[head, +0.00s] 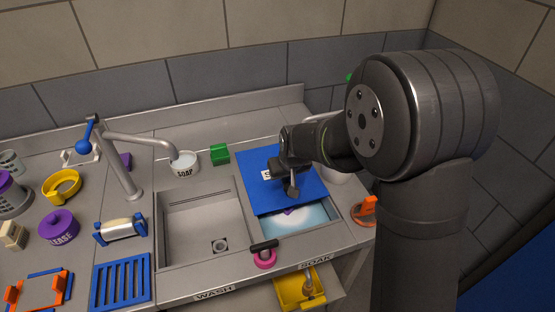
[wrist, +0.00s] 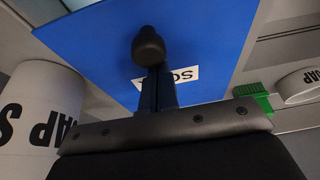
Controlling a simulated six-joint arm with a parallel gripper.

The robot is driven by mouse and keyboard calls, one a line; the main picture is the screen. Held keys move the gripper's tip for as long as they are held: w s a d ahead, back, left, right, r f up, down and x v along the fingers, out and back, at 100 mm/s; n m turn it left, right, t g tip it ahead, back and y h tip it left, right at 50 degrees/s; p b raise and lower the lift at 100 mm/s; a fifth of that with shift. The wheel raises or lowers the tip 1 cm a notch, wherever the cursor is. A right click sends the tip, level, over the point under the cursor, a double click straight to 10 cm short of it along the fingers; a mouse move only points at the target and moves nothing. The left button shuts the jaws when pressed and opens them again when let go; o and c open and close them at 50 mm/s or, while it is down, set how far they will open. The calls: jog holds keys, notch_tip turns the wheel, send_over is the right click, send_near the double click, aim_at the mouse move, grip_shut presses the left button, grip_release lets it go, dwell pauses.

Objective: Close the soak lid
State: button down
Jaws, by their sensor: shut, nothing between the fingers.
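The blue soak lid (head: 305,194) lies over the back of the soak basin (head: 325,214) and is partly under my arm. At the front a strip of pale water shows uncovered, with a bit of something purple at the lid's edge. In the wrist view the blue lid (wrist: 215,35) fills the upper middle, with a dark round knob (wrist: 148,47) and a partly hidden white label. My gripper (wrist: 157,75) is shut and empty, its fingers pointing at the knob. In the head view my gripper (head: 287,178) is over the lid; contact with the knob cannot be told.
The empty wash basin (head: 200,220) is left of the soak basin. A pink ring with a black handle (head: 264,256) is on the front edge, and an orange piece (head: 365,210) is at the right.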

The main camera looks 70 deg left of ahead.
aim_at(290, 200)
jog(key=d, duration=0.8)
jog(key=shift+d, duration=0.3)
jog(key=shift+a, duration=0.15)
jog(key=shift+a, duration=0.3)
jog(key=a, duration=0.3)
jog(key=shift+a+r, duration=0.1)
jog(key=shift+r, duration=0.2)
jog(key=v, duration=0.9)
jog(key=shift+d, duration=0.25)
jog(key=shift+r, duration=0.1)
